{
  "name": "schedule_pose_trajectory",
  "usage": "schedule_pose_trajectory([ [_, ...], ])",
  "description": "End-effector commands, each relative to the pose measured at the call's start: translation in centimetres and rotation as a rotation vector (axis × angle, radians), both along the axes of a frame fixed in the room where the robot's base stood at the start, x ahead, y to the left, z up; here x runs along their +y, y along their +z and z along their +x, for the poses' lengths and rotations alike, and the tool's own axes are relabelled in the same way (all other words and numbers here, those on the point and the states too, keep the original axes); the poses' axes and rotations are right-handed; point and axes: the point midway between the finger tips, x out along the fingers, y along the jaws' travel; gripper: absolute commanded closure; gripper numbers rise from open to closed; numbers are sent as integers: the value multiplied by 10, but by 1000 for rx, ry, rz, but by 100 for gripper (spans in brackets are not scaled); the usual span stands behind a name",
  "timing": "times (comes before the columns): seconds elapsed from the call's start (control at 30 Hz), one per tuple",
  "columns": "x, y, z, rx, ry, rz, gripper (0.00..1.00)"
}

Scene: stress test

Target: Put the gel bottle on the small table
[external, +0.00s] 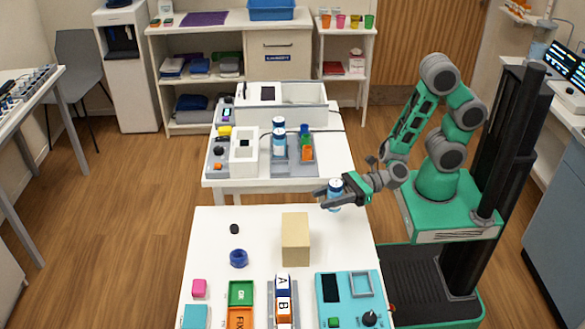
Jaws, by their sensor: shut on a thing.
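My gripper (328,194) is shut on a small bottle (335,187) with a bluish-white body, partly covered by the fingers. The bottle looks upright, held near the back right edge of the near white table (260,218). I cannot tell how high it is above that table, or whether it touches. A similar bottle (279,143) with a dark blue cap stands on a grey tray on the farther white table (220,183). I cannot tell for sure which table is the small table.
A tan block (295,240) stands on the near table, with a blue ring (239,258) and a black piece (234,229) to its left. Lettered blocks (283,298) and a teal panel (350,306) fill the front. The farther table is crowded; a gap separates the tables.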

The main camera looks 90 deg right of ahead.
Motion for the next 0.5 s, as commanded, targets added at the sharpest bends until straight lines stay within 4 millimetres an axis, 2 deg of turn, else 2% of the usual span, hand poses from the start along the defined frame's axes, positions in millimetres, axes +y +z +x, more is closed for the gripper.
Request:
schedule_pose_trajectory([
  [0.03,0,20,0,2,0,2,100],
  [0.13,0,33,0,2,0,2,100],
  [0.33,1,34,-1,0,6,0,100],
  [0.5,12,27,-6,-1,54,1,100],
])
